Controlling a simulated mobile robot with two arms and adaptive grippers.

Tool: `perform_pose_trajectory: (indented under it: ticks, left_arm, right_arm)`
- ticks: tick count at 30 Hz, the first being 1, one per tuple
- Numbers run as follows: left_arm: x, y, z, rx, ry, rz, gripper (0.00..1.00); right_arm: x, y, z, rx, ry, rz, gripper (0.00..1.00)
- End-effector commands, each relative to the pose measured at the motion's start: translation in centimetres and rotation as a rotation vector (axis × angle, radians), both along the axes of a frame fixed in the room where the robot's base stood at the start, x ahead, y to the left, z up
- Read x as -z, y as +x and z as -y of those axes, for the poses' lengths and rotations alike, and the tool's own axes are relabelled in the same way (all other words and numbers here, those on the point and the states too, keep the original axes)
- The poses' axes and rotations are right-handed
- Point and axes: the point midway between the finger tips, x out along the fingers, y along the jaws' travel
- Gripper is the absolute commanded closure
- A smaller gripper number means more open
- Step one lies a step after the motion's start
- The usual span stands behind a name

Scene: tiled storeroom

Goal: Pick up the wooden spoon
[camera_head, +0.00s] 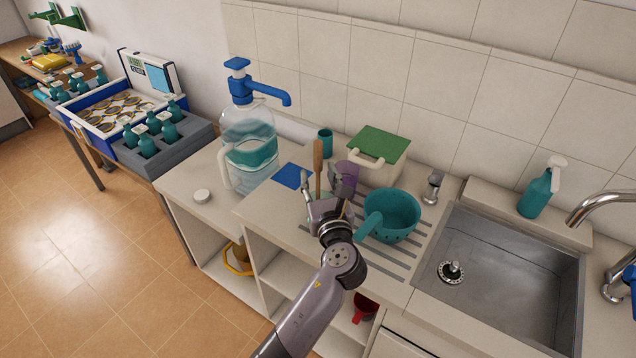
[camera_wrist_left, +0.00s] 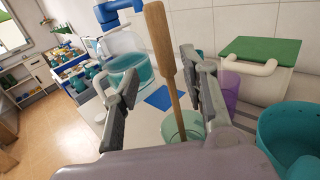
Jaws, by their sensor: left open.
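The wooden spoon (camera_head: 318,160) stands upright, slightly tilted, with its handle end up. In the left wrist view the spoon (camera_wrist_left: 163,52) rises out of a greenish see-through glass (camera_wrist_left: 183,126) on the counter. My left gripper (camera_head: 321,182) is open, with one finger on each side of the spoon. The left wrist view shows the gripper (camera_wrist_left: 162,70) with the spoon between or just beyond its fingers; I cannot tell whether either finger touches it. My gripper hides most of the glass in the head view. My right gripper is not in view.
A teal colander (camera_head: 392,214) stands close to the right of my gripper. A purple cup (camera_head: 348,174) and a box with a green lid (camera_head: 380,145) are behind. A large water bottle (camera_head: 249,150) stands left of the blue cloth (camera_head: 292,176). The sink (camera_head: 510,275) is at the right.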

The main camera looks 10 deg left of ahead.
Motion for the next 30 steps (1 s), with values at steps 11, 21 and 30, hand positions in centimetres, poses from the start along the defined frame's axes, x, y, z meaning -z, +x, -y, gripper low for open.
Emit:
perform_pose_trajectory:
  ticks: [11, 21, 30]
  left_arm:
    - [-0.4, 4.6, -1.3, -0.001, -0.002, 0.002, 0.60]
    - [-0.6, 4.9, -1.5, -0.001, -0.002, 0.001, 0.64]
    - [-0.5, 4.9, -1.5, -0.001, -0.002, 0.001, 0.84]
  right_arm:
    - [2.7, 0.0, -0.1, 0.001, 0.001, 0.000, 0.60]
    - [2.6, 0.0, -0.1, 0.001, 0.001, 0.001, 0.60]
    - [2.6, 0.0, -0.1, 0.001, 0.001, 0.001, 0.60]
